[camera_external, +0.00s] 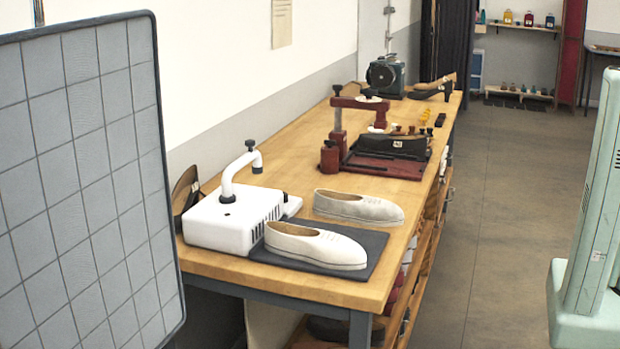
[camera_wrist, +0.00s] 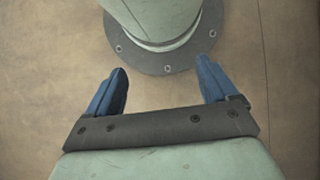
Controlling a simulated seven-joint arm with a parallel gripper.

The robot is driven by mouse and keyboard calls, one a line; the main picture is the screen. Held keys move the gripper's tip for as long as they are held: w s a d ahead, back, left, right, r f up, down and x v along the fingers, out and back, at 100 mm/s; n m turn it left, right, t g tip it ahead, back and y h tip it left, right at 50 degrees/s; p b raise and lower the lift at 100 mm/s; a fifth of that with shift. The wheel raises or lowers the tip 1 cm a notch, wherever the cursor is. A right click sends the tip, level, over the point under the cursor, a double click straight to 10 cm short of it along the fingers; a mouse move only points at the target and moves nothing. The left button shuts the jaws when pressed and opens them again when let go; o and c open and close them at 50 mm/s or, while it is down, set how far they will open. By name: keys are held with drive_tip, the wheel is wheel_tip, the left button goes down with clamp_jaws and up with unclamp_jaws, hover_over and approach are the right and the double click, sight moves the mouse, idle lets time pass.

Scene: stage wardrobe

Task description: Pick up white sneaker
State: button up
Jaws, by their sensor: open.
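A white sneaker (camera_external: 315,245) lies on a dark grey mat (camera_external: 362,268) at the near end of the wooden workbench. A second, greyer white shoe (camera_external: 358,207) lies just behind it, on the bare wood beside the mat. My gripper (camera_wrist: 163,75) shows only in the wrist view, with two blue fingers spread apart and nothing between them. The wrist view shows the floor and my own base beyond the fingers, and no shoe.
A white machine (camera_external: 232,222) with a bent arm stands left of the mat, touching or close to it. A dark red press (camera_external: 383,155) stands farther back on the workbench (camera_external: 280,278). A grey gridded panel (camera_external: 85,180) fills the left foreground. The floor right of the bench is clear.

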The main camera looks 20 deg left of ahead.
drive_tip(key=shift+o, duration=0.7)
